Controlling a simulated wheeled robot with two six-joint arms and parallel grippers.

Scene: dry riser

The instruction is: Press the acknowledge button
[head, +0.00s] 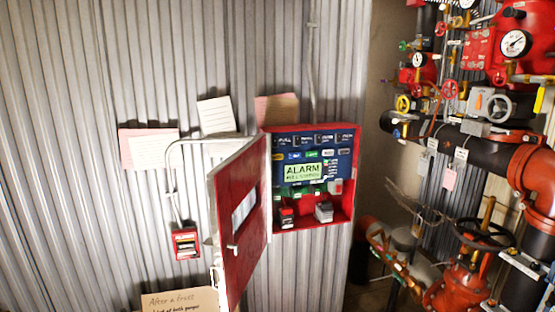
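A red alarm panel box (348,205) is mounted on the corrugated metal wall. Its red door (240,225) stands open, swung out to the left. Inside is a blue control face (340,141) with rows of small buttons and a lit green display (305,171) that reads "ALARM". The small button labels are too blurred to read, so I cannot tell which one is the acknowledge button. Below the display sit green terminals, a red and black block (286,217) and a grey block (324,212). Neither of my grippers is in view.
A small red call box (185,243) hangs on the wall left of the door, with conduit above it. Paper notes (150,147) are pinned nearby, and a cardboard sign (180,301) is at the bottom. Red pipes, gauges and a black handwheel (484,234) crowd the right side.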

